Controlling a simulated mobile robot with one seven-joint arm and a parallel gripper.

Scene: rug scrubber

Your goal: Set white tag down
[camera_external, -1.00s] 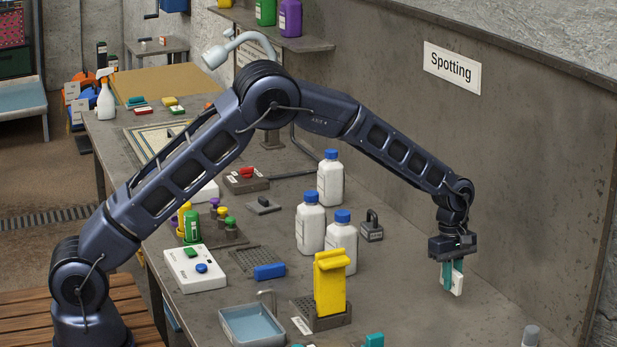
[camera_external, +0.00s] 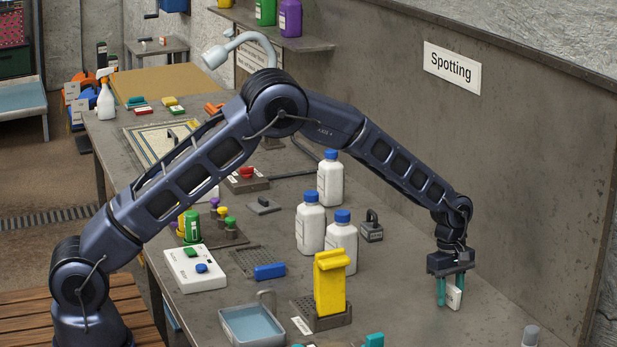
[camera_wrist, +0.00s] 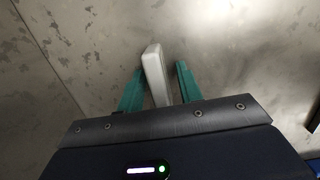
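The white tag (camera_external: 455,297) stands on edge on the bare bench top at the right, below the Spotting sign. My gripper (camera_external: 450,293) is low over the bench with its teal fingers spread, one on each side of the tag. In the wrist view the tag (camera_wrist: 155,74) stands between the fingers of my gripper (camera_wrist: 160,70). A gap shows on each side, narrower on the left. The tag's lower part is hard to make out.
A grey padlock-shaped weight (camera_external: 372,229) and white bottles with blue caps (camera_external: 341,243) stand left of my gripper. A yellow block (camera_external: 330,285) sits in a dark holder. A grey-capped item (camera_external: 530,336) is at the front right. The bench around the tag is clear.

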